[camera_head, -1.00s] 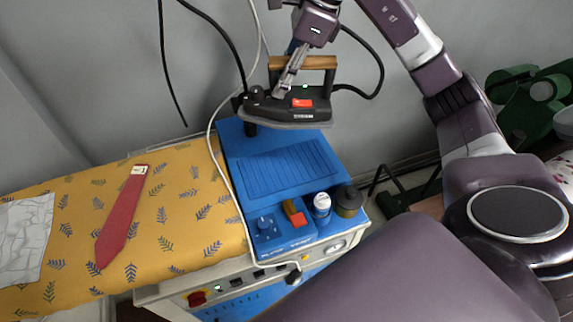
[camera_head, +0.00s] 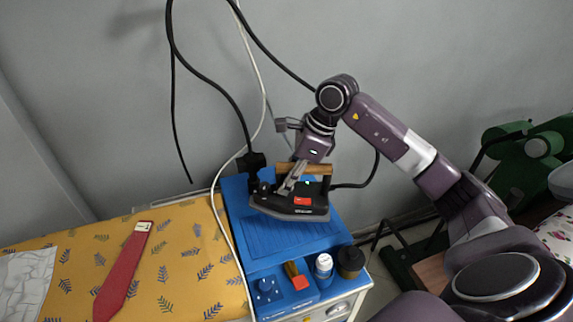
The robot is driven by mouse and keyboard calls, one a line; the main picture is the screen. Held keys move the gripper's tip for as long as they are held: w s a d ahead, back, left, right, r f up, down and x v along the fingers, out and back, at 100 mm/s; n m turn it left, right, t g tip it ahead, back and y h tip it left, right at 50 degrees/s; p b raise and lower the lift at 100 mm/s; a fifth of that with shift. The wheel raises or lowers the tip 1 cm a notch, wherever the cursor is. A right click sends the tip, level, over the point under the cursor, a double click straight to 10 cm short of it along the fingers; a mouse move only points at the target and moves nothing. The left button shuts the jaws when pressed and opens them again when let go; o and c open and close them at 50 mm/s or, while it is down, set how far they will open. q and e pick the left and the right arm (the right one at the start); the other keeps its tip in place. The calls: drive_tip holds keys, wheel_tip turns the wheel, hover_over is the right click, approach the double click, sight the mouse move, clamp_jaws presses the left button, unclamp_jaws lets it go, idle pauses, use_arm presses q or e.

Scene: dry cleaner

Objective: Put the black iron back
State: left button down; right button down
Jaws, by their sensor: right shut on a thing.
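The black iron (camera_head: 290,207) with a wooden handle and a red label is over the far part of the blue ironing station top (camera_head: 283,245). My right gripper (camera_head: 290,184) is shut on the iron's handle from above. The iron looks roughly level, close over the ribbed blue rest area. I cannot tell whether its sole touches the surface. My left gripper is not in view.
A red tie (camera_head: 123,272) lies on the yellow patterned board (camera_head: 185,262). Black cables and a white hose hang behind.

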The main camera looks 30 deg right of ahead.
sight(286, 201)
drive_tip(key=shift+w+f+p, duration=0.2)
drive_tip(key=shift+f+p, duration=0.35)
drive_tip(key=shift+f, duration=1.55)
drive_tip(key=shift+f+p, duration=0.5)
drive_tip(key=shift+f, duration=1.35)
drive_tip(key=c, duration=2.2)
unclamp_jaws()
drive_tip(key=shift+s+f, duration=0.2)
drive_tip(key=shift+f, duration=0.15)
drive_tip(key=o, duration=0.4)
drive_tip(key=shift+s+a+r, duration=0.15)
